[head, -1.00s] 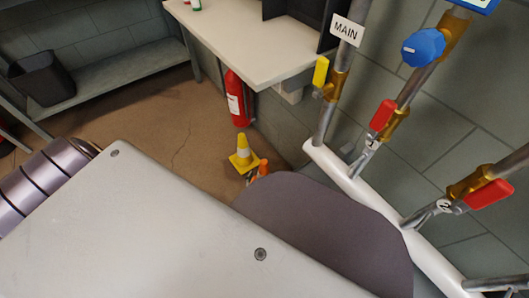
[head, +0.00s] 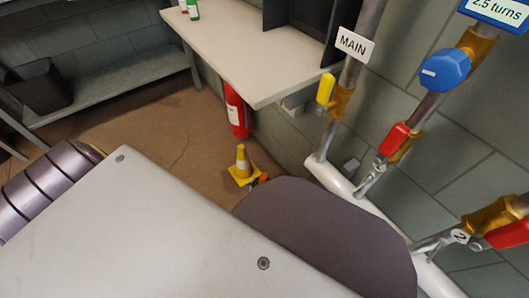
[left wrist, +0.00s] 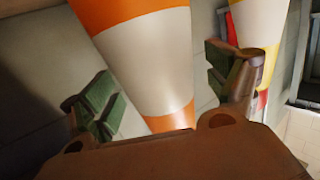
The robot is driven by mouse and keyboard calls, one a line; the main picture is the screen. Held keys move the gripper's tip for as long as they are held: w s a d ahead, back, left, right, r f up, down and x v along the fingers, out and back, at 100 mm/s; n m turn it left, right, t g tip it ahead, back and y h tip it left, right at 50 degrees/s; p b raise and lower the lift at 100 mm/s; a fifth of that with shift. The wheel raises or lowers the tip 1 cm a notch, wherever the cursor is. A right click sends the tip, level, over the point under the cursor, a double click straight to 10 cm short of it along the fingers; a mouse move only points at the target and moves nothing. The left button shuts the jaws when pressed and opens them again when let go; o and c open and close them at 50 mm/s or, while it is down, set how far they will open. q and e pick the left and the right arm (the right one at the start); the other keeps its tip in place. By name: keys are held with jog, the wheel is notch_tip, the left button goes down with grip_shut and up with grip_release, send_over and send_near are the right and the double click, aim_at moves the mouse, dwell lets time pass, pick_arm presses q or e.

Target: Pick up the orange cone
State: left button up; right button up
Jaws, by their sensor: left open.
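The orange cone (left wrist: 150,60) with a broad white band fills the middle of the left wrist view. Its narrow end points toward my palm and is hidden behind it. My left gripper (left wrist: 163,92) is open, with one green-padded finger on each side of the cone and a visible gap on both sides. In the head view only a small orange bit (head: 263,178) shows past my own body, probably this cone. The left fingers cannot be made out there. My right gripper is not in view.
A yellow cone with a white band (head: 242,167) stands close by on the floor; it also shows in the left wrist view (left wrist: 261,30). A red extinguisher (head: 236,110) stands under the white-topped bench (head: 255,65). Valve pipes (head: 335,110) line the wall at right. Brown floor (head: 170,130) is clear at left.

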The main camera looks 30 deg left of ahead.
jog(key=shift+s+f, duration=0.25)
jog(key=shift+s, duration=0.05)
pick_arm(q)
jog(key=c, duration=0.5)
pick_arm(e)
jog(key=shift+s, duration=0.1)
pick_arm(q)
jog(key=c, duration=0.9)
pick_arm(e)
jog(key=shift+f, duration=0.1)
pick_arm(q)
jog(key=c, duration=0.3)
jog(key=shift+c, duration=0.2)
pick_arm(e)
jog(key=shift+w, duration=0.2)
pick_arm(q)
jog(key=shift+r, duration=0.1)
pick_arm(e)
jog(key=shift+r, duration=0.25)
pick_arm(q)
jog(key=shift+r, duration=0.1)
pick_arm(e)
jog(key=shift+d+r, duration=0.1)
